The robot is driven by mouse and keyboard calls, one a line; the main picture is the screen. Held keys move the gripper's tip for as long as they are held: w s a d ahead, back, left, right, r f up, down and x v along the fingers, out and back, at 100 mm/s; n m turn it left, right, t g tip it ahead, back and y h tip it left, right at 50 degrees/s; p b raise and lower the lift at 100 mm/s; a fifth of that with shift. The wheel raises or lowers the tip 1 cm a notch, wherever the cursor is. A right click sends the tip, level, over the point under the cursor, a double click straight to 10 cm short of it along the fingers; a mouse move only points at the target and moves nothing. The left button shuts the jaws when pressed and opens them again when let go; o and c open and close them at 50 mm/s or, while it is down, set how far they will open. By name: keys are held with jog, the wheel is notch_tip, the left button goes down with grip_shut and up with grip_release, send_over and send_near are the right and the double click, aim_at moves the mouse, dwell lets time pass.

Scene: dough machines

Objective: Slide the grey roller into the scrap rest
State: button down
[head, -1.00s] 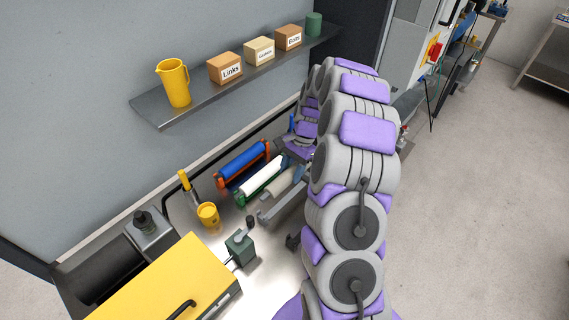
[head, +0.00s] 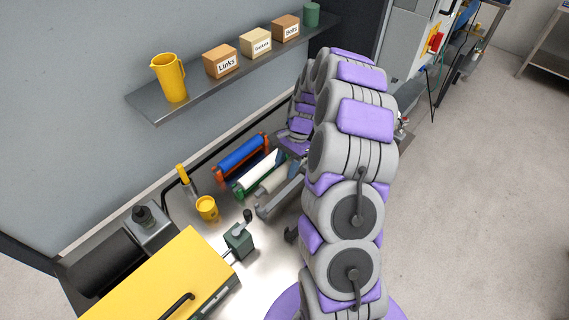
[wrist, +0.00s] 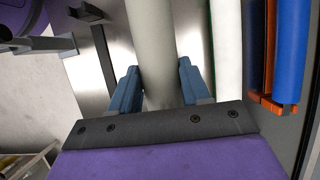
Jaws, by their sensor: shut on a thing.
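The grey roller (wrist: 152,45) runs lengthwise between the two blue fingers of my gripper (wrist: 160,88) in the wrist view. The fingers are shut on it, one on each side. In the head view the grey roller (head: 275,181) shows beside the white roller, partly hidden by my arm. A grey metal rest (head: 279,198) stands just in front of it; it looks like the scrap rest, but no label shows. A grey bracket (wrist: 45,50) is left of the roller in the wrist view. I cannot tell whether the roller touches either.
A white roller (head: 262,172) in a green rest and a blue roller (head: 242,154) in an orange rest lie close behind. A yellow cup (head: 207,208) and a yellow-topped machine (head: 160,280) stand left. A shelf (head: 145,104) with several items hangs above.

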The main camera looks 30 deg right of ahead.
jog(key=shift+f, duration=0.6)
jog(key=shift+x, duration=1.05)
jog(key=shift+w+d+f, duration=0.1)
jog(key=shift+d+f, duration=0.1)
jog(key=shift+f, duration=0.4)
jog(key=shift+w+d+f, duration=0.1)
jog(key=shift+d+f, duration=0.1)
jog(key=shift+f, duration=0.4)
jog(key=shift+a+r+p, duration=0.1)
jog(key=shift+a+p, duration=0.3)
jog(key=shift+s+d+p, duration=0.1)
jog(key=shift+d+p, duration=0.1)
jog(key=shift+p, duration=0.45)
jog(key=shift+f, duration=1.7)
jog(key=shift+c, duration=1)
grip_release()
